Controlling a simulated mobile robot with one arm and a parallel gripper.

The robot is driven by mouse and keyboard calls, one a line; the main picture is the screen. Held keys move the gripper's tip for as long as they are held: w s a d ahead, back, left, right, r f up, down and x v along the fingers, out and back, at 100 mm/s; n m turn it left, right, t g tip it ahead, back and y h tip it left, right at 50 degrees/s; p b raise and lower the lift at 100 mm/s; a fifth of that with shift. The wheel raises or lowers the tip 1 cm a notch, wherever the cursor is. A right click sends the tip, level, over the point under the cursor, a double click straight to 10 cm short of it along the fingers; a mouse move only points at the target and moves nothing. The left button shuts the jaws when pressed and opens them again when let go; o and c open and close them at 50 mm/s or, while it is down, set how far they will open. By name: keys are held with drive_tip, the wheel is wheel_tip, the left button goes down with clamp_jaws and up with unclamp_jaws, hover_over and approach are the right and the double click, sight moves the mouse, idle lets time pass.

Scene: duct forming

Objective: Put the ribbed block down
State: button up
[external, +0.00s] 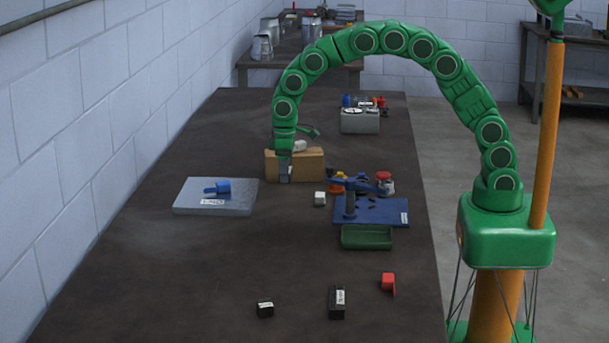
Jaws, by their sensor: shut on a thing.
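My gripper (285,171) points straight down at the tan box-like block (308,166) on the table, in front of its left part. It is shut on the ribbed block. The held block is small and mostly hidden at the fingers, so its ribs do not show. I cannot tell whether it touches the table or the tan block.
A grey plate (240,201) with a blue piece (222,187) lies left. A white cube (320,198), a blue fixture (385,213) and a green tray (366,238) stand right. Black blocks (337,303) and a red piece (387,282) lie nearer. The left front is clear.

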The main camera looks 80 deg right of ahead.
drive_tip(key=shift+a+r, duration=0.25)
drive_tip(key=s+a+r, duration=0.1)
drive_tip(key=s+a, duration=0.4)
drive_tip(key=a, duration=0.6)
drive_tip(key=s+a+r, duration=0.1)
drive_tip(key=s+a, duration=0.3)
drive_tip(key=a, duration=0.6)
drive_tip(key=s+a+r, duration=0.1)
drive_tip(key=s+a, duration=0.4)
drive_tip(key=a, duration=0.6)
hover_over(276, 274)
drive_tip(key=shift+a+f, duration=0.1)
drive_tip(key=shift+f, duration=6.2)
drive_tip(key=shift+f, duration=0.1)
drive_tip(key=o, duration=1.4)
